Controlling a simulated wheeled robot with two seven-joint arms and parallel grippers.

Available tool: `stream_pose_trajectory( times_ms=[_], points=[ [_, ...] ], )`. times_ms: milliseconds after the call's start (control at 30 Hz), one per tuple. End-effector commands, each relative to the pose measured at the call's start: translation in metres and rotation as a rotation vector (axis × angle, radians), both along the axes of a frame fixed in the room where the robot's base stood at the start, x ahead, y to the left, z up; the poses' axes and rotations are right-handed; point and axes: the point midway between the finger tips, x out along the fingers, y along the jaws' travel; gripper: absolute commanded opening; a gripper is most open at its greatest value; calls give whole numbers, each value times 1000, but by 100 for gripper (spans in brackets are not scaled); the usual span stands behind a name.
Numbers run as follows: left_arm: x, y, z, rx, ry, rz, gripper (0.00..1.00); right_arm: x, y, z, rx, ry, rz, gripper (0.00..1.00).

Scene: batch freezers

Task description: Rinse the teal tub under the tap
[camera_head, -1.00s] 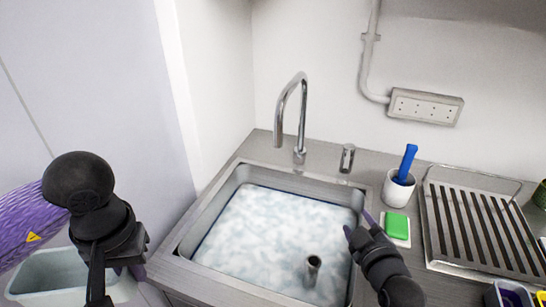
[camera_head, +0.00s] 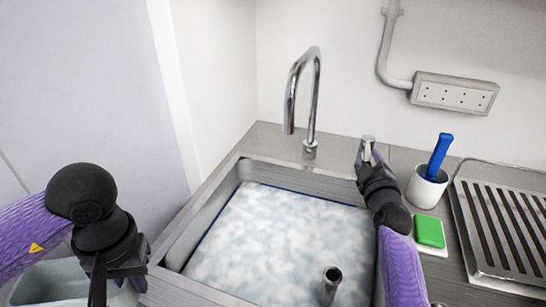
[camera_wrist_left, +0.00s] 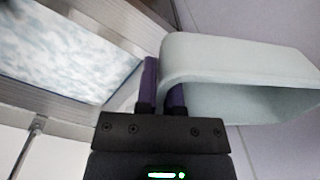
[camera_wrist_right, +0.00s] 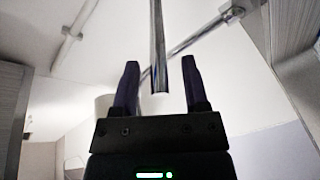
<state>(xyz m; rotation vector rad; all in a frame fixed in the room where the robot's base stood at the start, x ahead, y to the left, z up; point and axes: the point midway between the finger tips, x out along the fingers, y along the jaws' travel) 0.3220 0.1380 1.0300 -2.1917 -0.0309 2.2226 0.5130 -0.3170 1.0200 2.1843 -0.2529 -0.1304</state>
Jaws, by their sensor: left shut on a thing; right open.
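The teal tub, pale grey-green here, (camera_head: 48,283) is beside the sink at lower left. My left gripper (camera_head: 130,275) is shut on its rim; the tub also shows tilted in the left wrist view (camera_wrist_left: 235,55). The chrome tap (camera_head: 313,95) arches over the back of the sink, and I see no water running from it. My right gripper (camera_head: 372,158) is open by the short chrome control (camera_head: 366,143) right of the tap, partly hiding it. In the right wrist view a chrome tube (camera_wrist_right: 158,50) shows between the fingers; I cannot tell its distance.
The sink (camera_head: 215,205) holds foamy pale water with an upright metal pipe (camera_head: 331,277). Right of it are a white cup (camera_head: 426,190) with a blue-handled tool (camera_head: 440,152), a green sponge (camera_head: 430,231) and a slatted drain rack (camera_head: 505,225). A wall stands close on the left.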

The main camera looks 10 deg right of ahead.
Motion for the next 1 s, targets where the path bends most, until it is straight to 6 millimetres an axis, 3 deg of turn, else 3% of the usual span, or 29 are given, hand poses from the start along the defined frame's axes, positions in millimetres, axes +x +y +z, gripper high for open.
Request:
stream_pose_trajectory(
  times_ms=[333, 600, 1000],
  points=[
    [0, 0, -2, 0, 0, 0, 0, 5, -1, 1, 0, 0, 0, 56],
    [0, 0, -2, 0, 0, 0, 0, 5, -1, 0, 0, 0, 0, 0],
    [0, 0, -2, 0, 0, 0, 0, 5, -1, 0, 0, 1, 1, 0]
  ],
)
